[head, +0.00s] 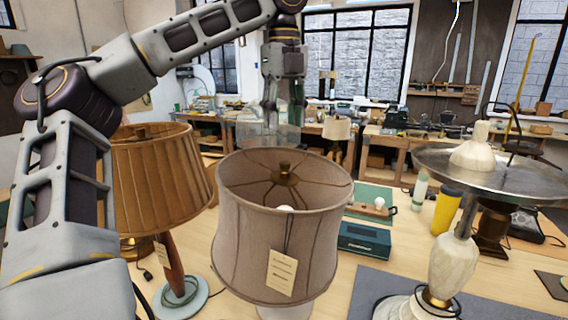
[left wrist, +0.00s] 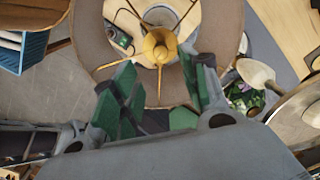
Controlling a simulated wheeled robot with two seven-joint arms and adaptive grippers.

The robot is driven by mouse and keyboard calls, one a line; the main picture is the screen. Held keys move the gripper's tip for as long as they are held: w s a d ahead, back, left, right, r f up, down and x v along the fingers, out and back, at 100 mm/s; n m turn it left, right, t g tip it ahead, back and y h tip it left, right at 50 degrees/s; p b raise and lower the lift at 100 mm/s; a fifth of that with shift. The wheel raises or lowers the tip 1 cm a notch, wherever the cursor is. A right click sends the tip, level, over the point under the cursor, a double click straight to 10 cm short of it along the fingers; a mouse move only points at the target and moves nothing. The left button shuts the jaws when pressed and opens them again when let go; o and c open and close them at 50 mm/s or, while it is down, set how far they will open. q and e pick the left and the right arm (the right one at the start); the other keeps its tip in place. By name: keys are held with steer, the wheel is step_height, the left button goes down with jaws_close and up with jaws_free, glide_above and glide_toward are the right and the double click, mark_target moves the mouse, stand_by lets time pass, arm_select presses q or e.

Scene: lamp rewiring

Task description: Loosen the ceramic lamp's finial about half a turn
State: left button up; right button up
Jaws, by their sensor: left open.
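The lamp in the middle has a grey-beige fabric shade (head: 275,240) with a paper tag (head: 281,272) hanging on it. Its white base (head: 286,311) barely shows below the shade. The brass finial (head: 284,168) stands at the centre of the shade's wire spokes. In the left wrist view the finial (left wrist: 160,46) shows beyond the fingertips, between them. My left gripper (head: 282,134) points down above the shade's open top. Its green-padded fingers (left wrist: 160,72) are apart and empty, and do not appear to touch the finial. My right gripper is not in view.
A pleated tan lamp (head: 160,180) stands close on the left, beside my left arm. A stone lamp with a wide metal dish (head: 500,178) stands on the right. A teal box (head: 364,241) and a yellow cup (head: 446,211) sit behind on the wooden table.

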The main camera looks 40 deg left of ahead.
mark_target(284, 161)
arm_select(q)
steer(key=shift+f, duration=5.4)
jaws_close()
